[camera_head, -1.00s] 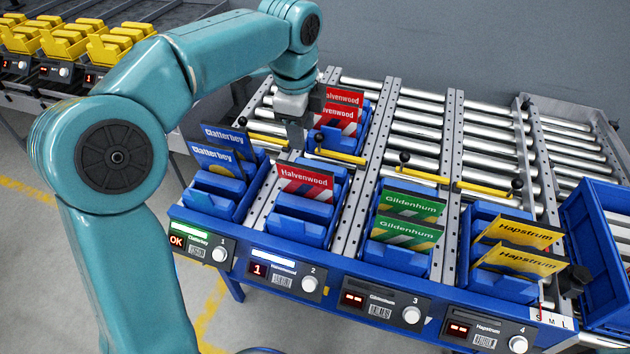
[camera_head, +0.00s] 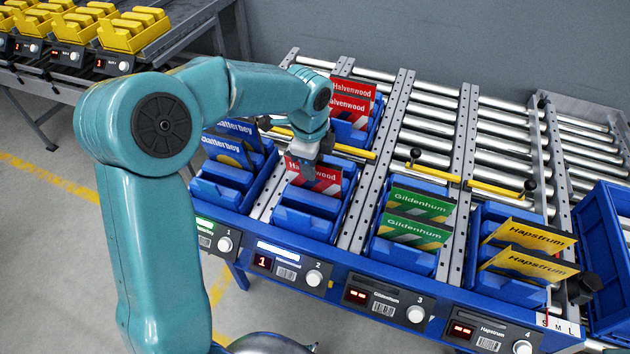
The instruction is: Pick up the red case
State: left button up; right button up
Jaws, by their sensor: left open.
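The red case labelled Halvenwood (camera_head: 322,180) stands upright in the front blue bin (camera_head: 305,221) of lane 2. Two more red Halvenwood cases (camera_head: 350,103) stand in a blue bin farther up the same lane. My left gripper (camera_head: 304,153) points down at the top edge of the front red case and covers part of its label. It is open, and I cannot tell whether its fingers are on both sides of the case. My right gripper is not in view.
Blue Clatterbey cases (camera_head: 222,150) stand close on the left, partly behind my arm. Green Gildenhum cases (camera_head: 418,232) and yellow Hapstrum cases (camera_head: 528,264) stand in bins to the right. A yellow bar (camera_head: 352,151) crosses lane 2 behind the front bin. The rollers (camera_head: 425,125) behind are bare.

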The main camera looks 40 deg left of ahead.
aim_at(314, 185)
pick_arm(q)
jog(key=f, duration=0.3)
jog(key=shift+w+a, duration=0.15)
jog(key=shift+w, duration=0.2)
jog(key=shift+s, duration=0.2)
jog(key=shift+w, duration=0.2)
grip_shut()
jog(key=shift+s, duration=0.1)
